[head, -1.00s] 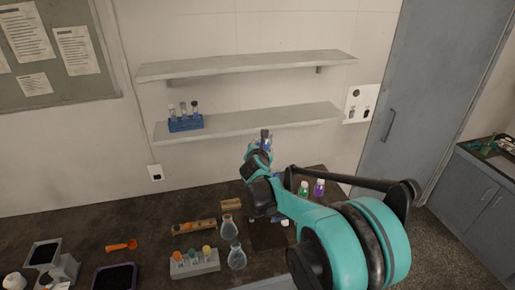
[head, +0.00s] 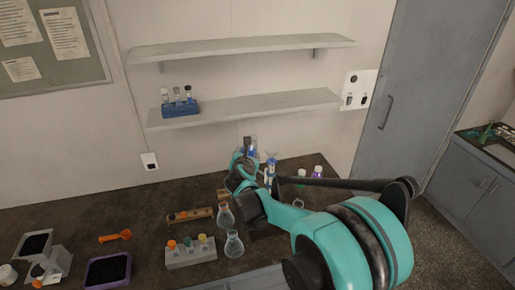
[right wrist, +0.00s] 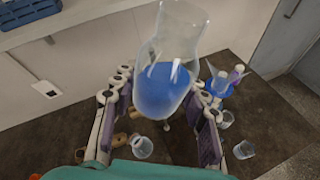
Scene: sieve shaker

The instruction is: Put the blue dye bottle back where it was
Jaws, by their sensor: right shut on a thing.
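The blue dye bottle (right wrist: 163,88) is a clear glass vessel with blue liquid at its bottom, held tilted between the fingers in the right wrist view. My right gripper (right wrist: 160,118) is shut on it. In the head view this gripper (head: 247,156) is above the back of the dark bench, below the lower shelf, and mostly hides the bottle. The bottle appears clear of the bench. My left gripper is not in view.
A blue bottle with a white top (head: 271,170), a green bottle (head: 301,174) and a purple bottle (head: 317,173) stand right of the gripper. Two flasks (head: 234,244), a vial rack (head: 191,252) and a wooden rack (head: 190,215) stand left. The lower shelf (head: 260,107) holds a blue rack (head: 181,109).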

